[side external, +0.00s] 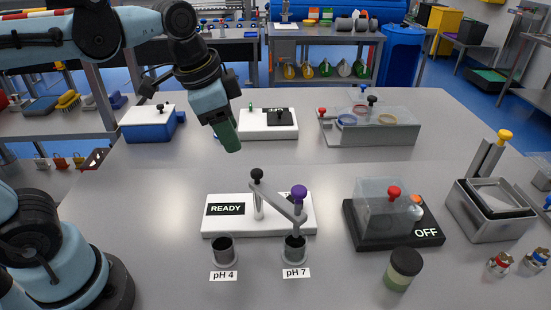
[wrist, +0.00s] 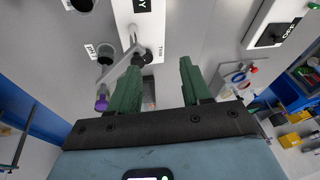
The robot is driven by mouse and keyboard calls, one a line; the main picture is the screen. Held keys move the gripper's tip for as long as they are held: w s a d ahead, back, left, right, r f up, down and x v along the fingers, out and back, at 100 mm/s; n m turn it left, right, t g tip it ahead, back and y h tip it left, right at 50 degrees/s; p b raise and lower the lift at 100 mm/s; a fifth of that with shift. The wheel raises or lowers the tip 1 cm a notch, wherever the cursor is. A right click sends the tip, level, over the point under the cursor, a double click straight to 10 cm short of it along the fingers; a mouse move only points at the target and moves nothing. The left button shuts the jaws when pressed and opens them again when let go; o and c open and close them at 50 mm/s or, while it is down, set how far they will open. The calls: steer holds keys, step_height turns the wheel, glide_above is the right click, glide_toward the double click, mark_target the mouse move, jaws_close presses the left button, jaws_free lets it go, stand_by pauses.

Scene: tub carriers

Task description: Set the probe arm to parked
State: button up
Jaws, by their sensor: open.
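The probe arm (side external: 279,202) is a grey bar on a post with a black knob (side external: 257,175). Its free end carries a purple knob (side external: 299,192), over the pH 7 cup (side external: 295,248).
The pH 4 cup (side external: 223,249) stands left of the pH 7 cup. Behind are a white switch unit (side external: 255,131) and a clear-lidded tray (side external: 370,132).

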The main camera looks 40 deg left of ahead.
mark_target(257, 171)
steer(key=w+d+r+m+g, duration=0.2)
steer(key=d+r+m+g, duration=0.25)
steer(key=m, duration=0.25)
steer(key=shift+t, duration=0.45)
step_height(257, 171, down, 11)
steer(key=shift+d+f, duration=0.15)
jaws_close()
